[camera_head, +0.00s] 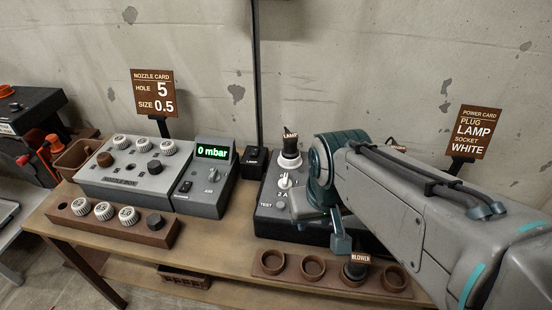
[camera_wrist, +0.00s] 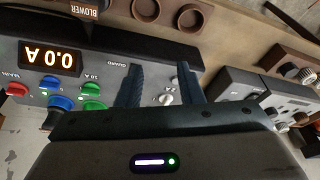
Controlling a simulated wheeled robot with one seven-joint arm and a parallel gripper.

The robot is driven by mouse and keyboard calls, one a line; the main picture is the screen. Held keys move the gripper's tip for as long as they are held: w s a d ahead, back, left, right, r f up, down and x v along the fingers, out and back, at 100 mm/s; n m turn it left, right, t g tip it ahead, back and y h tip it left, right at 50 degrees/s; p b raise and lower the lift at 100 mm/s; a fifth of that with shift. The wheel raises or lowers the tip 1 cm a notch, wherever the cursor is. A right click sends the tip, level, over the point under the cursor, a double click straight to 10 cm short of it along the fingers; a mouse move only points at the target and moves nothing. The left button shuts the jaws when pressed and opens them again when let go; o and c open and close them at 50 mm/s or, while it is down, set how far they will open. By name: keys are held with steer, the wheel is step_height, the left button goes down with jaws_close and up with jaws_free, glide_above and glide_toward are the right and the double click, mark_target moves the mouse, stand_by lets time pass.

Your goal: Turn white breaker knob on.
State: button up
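The white breaker knob (camera_head: 285,181) stands on the dark power panel (camera_head: 266,212), above a "2 A" label and left of my arm in the head view. In the wrist view the white knob (camera_wrist: 166,98) shows between the two dark fingers of my gripper (camera_wrist: 160,78). The fingers are apart, with a clear gap and nothing held. I cannot tell whether they are level with the knob or above it. The knob's setting is too small to read. A black plug labelled LAMP (camera_head: 290,147) stands in a white-ringed socket behind the knob. My arm hides the panel's right part.
In the wrist view, red, blue and green controls (camera_wrist: 92,90) and a 0.0 A display (camera_wrist: 50,58) sit left of the fingers. The BLOWER plug (camera_head: 356,268) stands in a brown holder at the front. The nozzle box (camera_head: 120,178) and 0 mbar gauge (camera_head: 213,152) are at left.

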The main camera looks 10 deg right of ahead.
steer(key=w+r+p, duration=0.1)
steer(key=w+r, duration=0.2)
steer(key=w, duration=0.2)
steer(key=m+g+p, duration=0.3)
steer(key=m+p, duration=0.1)
glide_above(285, 178)
steer(key=f, duration=0.2)
step_height(285, 178, down, 13)
steer(key=shift+p, duration=0.9)
jaws_close()
